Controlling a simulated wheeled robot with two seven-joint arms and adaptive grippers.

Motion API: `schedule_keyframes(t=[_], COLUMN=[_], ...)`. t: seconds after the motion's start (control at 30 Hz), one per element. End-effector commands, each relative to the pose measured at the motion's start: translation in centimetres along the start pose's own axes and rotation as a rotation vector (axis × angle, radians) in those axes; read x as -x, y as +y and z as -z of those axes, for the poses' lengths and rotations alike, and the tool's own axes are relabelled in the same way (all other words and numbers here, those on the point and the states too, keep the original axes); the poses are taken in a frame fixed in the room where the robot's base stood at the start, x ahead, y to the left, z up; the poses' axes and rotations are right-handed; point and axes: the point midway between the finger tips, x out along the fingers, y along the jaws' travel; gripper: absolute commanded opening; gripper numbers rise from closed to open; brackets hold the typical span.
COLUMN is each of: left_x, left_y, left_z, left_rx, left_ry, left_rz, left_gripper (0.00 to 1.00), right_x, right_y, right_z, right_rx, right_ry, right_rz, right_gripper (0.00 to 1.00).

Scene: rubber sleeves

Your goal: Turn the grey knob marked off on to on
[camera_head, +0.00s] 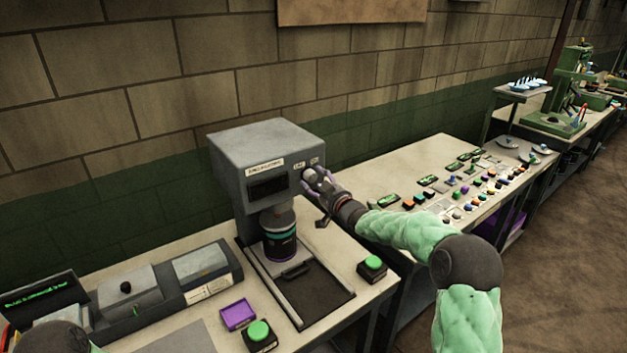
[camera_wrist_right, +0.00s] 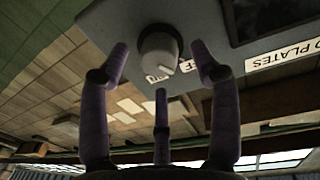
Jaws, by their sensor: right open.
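The grey knob (camera_wrist_right: 158,52) sits on the front panel of a grey boxy machine (camera_head: 230,146). It is round, with a pale pointer line on its face. In the wrist view its small white labels (camera_wrist_right: 187,66) are partly covered by the knob and a finger. My right gripper (camera_head: 316,181) is at the machine's upper right front corner. In the wrist view its purple fingers (camera_wrist_right: 161,65) are open, with one on each side of the knob and a third below it. I cannot tell whether any finger touches it. In the head view the gripper largely hides the knob.
A dark cylinder with a teal band (camera_head: 280,240) is under the machine's head, above a dark tray (camera_head: 318,298). Green push buttons (camera_head: 373,263) stand nearby. A purple box (camera_head: 238,315) is at the front. A side table (camera_head: 375,165) holds several small coloured parts.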

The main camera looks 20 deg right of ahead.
Motion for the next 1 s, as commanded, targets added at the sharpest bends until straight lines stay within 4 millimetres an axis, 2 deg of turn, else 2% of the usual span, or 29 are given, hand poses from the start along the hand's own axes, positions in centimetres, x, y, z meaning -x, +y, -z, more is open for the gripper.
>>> schedule_keyframes(t=[0.2, 0.57, 0.77, 0.8, 1.0], left_x=[0.0, 0.1, 0.1, 0.1, 0.1], left_y=[0.0, 0.0, 0.0, 0.0, 0.1], left_z=[0.0, 0.0, 0.0, 0.0, 0.0], left_rx=[0.000, 0.000, 0.000, 0.000, 0.000], left_ry=[0.000, 0.000, 0.000, 0.000, 0.000], left_rz=[0.000, 0.000, 0.000, 0.000, 0.000], left_gripper=[0.53, 0.53, 0.53, 0.53, 0.53], right_x=[-1.6, -1.9, -1.9, -1.9, -1.9], right_y=[0.0, 0.0, 0.0, 0.0, 0.0], right_z=[0.0, 0.0, 0.0, 0.0, 0.0], right_rx=[-0.001, -0.001, -0.001, -0.001, -0.006], right_ry=[0.000, 0.000, 0.000, 0.000, 0.000], right_rz=[-0.001, 0.000, 0.000, 0.000, 0.000], right_gripper=[0.63, 0.63, 0.09, 0.07, 0.07])
